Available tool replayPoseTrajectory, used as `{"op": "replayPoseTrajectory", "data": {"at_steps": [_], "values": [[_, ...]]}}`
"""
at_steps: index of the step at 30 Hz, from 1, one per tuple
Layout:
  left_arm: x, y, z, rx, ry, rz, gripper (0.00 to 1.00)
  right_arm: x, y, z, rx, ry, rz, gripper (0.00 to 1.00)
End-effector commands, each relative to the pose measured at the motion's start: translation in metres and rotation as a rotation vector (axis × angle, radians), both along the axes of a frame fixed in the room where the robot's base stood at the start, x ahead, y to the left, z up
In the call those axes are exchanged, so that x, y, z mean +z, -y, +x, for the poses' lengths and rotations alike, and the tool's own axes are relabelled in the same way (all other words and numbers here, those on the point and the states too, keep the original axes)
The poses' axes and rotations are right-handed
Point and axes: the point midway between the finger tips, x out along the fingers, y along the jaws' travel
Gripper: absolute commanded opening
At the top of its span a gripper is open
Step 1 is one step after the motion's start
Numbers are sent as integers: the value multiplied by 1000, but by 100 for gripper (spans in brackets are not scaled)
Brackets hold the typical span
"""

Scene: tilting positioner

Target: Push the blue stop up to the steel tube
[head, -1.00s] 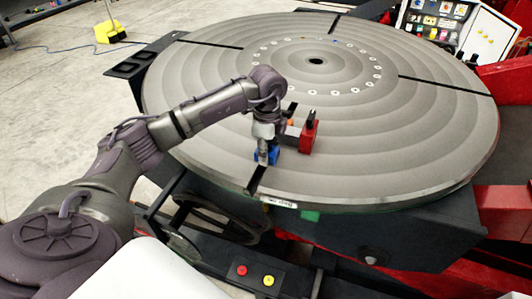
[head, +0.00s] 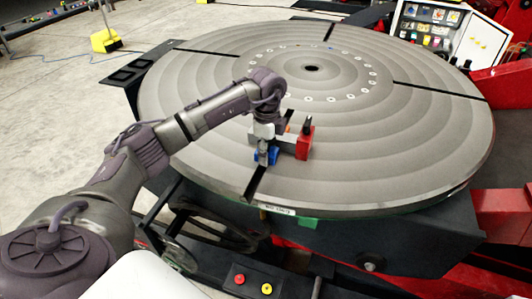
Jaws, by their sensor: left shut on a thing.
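The blue stop (head: 273,156) sits at the slot in the near part of the big round table. My left gripper (head: 263,157) points down at the stop and is shut on it, covering much of its left side. The grey steel tube (head: 287,141) lies just behind and to the right of the stop, against the red block (head: 303,147). The stop looks very close to the tube, but I cannot tell whether they touch. My right gripper is out of view.
The round table (head: 400,150) has dark radial slots and a ring of holes around its hub. A small orange part (head: 290,127) shows behind the tube. Red and yellow buttons (head: 253,284) are on a panel in front. The table's right side is clear.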

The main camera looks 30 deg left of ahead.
Motion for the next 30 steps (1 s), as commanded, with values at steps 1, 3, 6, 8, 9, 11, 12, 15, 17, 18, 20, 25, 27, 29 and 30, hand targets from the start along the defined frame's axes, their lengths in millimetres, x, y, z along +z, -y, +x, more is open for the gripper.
{"op": "replayPoseTrajectory", "data": {"at_steps": [1,3,6,8,9,11,12,15,17,18,20,25,27,29,30], "values": [[1,0,2,1,5,0,0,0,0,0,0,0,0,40],[2,0,2,1,5,0,0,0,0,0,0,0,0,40],[2,-1,2,1,6,-1,0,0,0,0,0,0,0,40],[2,-1,2,1,7,0,0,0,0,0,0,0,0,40],[2,-1,2,1,7,0,0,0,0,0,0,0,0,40],[2,-1,2,2,8,0,0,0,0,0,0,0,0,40],[2,-1,2,2,8,0,0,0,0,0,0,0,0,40],[2,-1,3,2,9,0,0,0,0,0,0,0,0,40],[2,-1,4,2,9,0,0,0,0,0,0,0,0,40],[3,-1,4,2,9,0,0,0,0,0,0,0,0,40],[3,-1,4,2,10,0,0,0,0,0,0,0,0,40],[4,-1,2,3,11,1,0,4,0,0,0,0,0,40],[5,-1,0,3,11,1,0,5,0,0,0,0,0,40],[5,0,-1,2,11,1,0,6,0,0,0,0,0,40],[4,0,-2,2,10,0,0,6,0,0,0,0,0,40]]}}
